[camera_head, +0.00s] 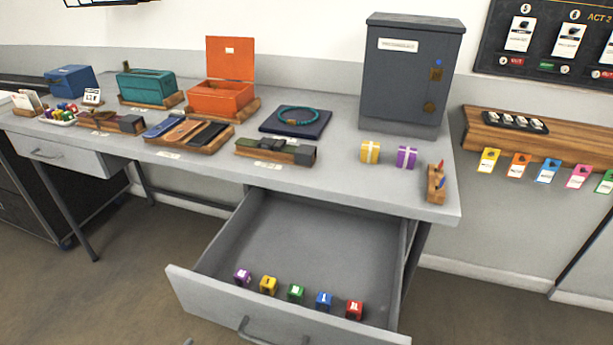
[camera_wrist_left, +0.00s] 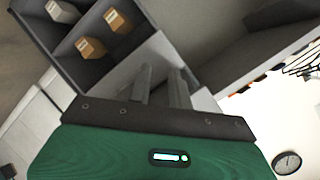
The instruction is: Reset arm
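My left gripper (camera_wrist_left: 160,72) shows in the left wrist view as two pale grey fingers with a gap between them. It is open, and nothing shows between the fingers. Beyond the fingers, to the upper left, is a dark shelf unit (camera_wrist_left: 72,62) with several small boxes, apart from them. Neither gripper shows in the head view. My right gripper is in no view.
In the head view, a grey desk (camera_head: 345,178) carries boxes, trays and a grey cabinet (camera_head: 405,85). Its front drawer (camera_head: 300,235) is pulled far out, with several colored cubes inside. A wooden tag rack (camera_head: 535,143) is on the right wall. Floor shows at lower left.

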